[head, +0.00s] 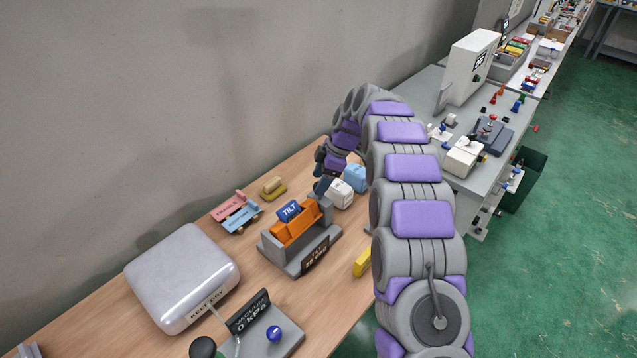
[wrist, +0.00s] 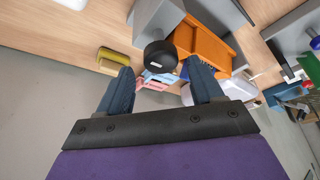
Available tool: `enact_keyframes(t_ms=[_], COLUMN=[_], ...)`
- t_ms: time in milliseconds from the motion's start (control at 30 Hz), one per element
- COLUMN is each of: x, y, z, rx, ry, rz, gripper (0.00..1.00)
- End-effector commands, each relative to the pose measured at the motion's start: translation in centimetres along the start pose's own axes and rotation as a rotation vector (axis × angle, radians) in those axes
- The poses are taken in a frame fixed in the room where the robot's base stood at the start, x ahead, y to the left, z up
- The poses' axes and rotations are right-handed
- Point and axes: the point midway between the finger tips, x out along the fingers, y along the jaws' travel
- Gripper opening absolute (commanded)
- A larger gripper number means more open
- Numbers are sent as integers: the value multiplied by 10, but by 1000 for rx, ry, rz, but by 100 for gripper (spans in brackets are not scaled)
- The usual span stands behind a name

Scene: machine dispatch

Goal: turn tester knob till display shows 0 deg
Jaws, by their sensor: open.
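The tilt tester (head: 300,240) stands on the wooden bench, with a grey cradle and an orange block (head: 296,226) carrying a blue TILT label. Its black front display (head: 315,255) shows a number with DEG, which looks like 25 or 26 but is too small to be sure. In the wrist view, the round black knob (wrist: 160,55) sticks out from the cradle end beside the orange block (wrist: 205,45). My gripper (wrist: 163,84) is open and empty, its two dark blue fingers pointing toward the knob. The knob appears between and beyond the fingertips, with no clear contact.
A white block (head: 340,193) and a blue block (head: 355,177) stand close to my gripper. Pink and blue pieces (head: 236,213) and a yellow-green piece (head: 273,188) lie behind the tester. A white case (head: 182,278) and a vacuum gauge (head: 249,312) are at left front.

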Motion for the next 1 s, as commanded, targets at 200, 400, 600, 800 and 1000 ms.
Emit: enact_keyframes(t_ms=[200, 400, 600, 800, 1000], x=[14, 17, 17, 16, 14], y=[-2, -1, 0, 0, 0], z=[3, -1, -1, 0, 2], rx=[3, 2, 2, 2, 3], ry=[3, -1, -1, 0, 1], rz=[-3, -2, -2, -1, 1], gripper=[66, 66, 54, 35, 16])
